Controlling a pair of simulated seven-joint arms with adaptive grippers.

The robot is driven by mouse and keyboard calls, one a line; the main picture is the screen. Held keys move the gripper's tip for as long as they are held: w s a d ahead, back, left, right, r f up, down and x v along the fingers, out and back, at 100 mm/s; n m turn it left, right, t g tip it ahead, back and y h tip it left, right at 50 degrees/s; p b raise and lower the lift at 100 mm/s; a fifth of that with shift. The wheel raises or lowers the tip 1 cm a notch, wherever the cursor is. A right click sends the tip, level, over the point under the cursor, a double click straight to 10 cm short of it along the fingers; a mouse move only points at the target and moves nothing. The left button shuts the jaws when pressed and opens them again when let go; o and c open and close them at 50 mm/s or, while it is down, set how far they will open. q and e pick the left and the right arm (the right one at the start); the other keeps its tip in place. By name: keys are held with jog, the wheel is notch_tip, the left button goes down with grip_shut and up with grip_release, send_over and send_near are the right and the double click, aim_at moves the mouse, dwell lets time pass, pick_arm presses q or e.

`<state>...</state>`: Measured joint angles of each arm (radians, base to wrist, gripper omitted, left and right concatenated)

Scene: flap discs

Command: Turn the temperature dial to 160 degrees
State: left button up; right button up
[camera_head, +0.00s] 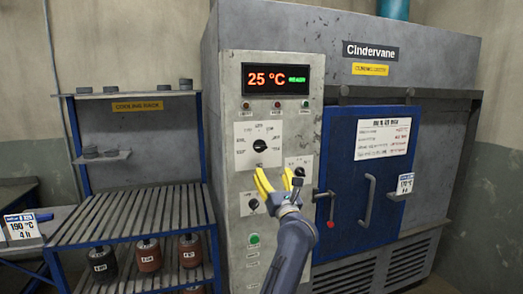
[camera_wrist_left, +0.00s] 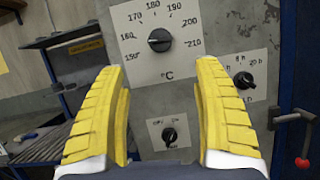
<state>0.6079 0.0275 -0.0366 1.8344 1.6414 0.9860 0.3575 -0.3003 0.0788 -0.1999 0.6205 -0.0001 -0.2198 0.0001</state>
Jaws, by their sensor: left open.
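The temperature dial (camera_head: 260,146) is a black round knob on a white scale plate on the oven's control panel. In the left wrist view the dial (camera_wrist_left: 160,40) shows its scale from 150 to 210 and a °C mark; I cannot tell clearly where its pointer stands. My left gripper (camera_head: 273,176) has two yellow fingers spread apart, with nothing between them. It is just below the dial in the head view, and in the left wrist view its fingertips (camera_wrist_left: 158,68) are below and either side of the dial, apart from it. My right gripper is not in view.
A display (camera_head: 276,79) above reads 25 °C. Two smaller knobs, one at right (camera_wrist_left: 243,80) and one below (camera_wrist_left: 169,134), are close to the fingers. The blue oven door (camera_head: 345,205) has handles and a red-tipped lever (camera_head: 330,207). A rack (camera_head: 130,215) stands left.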

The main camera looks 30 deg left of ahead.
aim_at(262, 149)
pick_arm(q)
jog(key=x, duration=1.4)
jog(key=shift+w+a+r, duration=0.1)
jog(key=shift+c, duration=0.2)
jog(key=c, duration=1.4)
